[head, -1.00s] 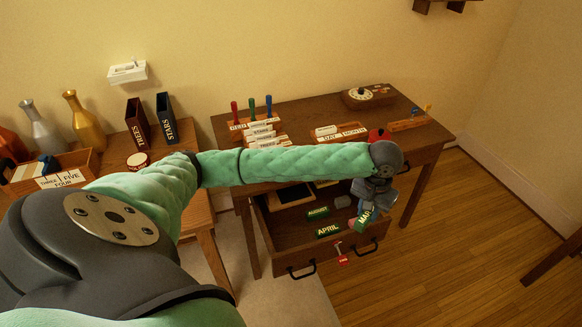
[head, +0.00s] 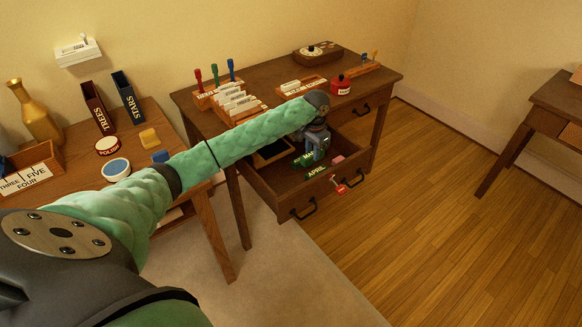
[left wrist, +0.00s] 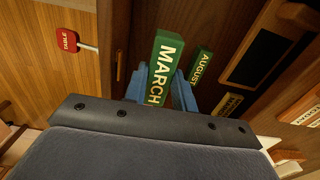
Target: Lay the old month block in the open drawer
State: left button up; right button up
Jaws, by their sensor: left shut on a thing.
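The green MARCH block (left wrist: 163,70) is between the blue fingers of my left gripper (left wrist: 161,88), which is shut on it. In the head view the gripper (head: 315,152) reaches down over the open drawer (head: 285,200), with the block (head: 308,157) at its tips. I cannot tell whether the block touches the drawer floor. A green AUGUST block (left wrist: 201,66) lies beside MARCH in the left wrist view. My right gripper is out of view.
A red-tagged key (head: 340,187) hangs at the drawer front, and its TABLE tag shows in the left wrist view (left wrist: 67,40). A dark framed panel (left wrist: 257,56) lies in the drawer. The desk top (head: 275,88) above carries card racks, stamps and a red ink bottle (head: 340,84).

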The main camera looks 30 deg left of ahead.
pick_arm(q)
jog(key=shift+a+f, duration=0.3)
jog(key=shift+a, duration=0.15)
jog(key=s+a+f, duration=0.2)
jog(key=s+a+f+p, duration=0.1)
jog(key=s+a+f, duration=0.1)
jog(key=s+a, duration=0.1)
jog(key=s+a+f+p, duration=0.1)
jog(key=s+a+f, duration=0.1)
jog(key=s, duration=0.1)
jog(key=shift+a+f, duration=0.4)
jog(key=shift+f+p, duration=0.6)
jog(key=shift+f, duration=1.35)
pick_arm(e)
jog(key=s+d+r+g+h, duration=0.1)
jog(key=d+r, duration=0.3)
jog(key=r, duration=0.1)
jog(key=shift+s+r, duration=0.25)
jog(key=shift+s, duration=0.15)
pick_arm(q)
jog(key=shift+f, duration=0.15)
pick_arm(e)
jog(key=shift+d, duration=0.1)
pick_arm(q)
jog(key=o, duration=1)
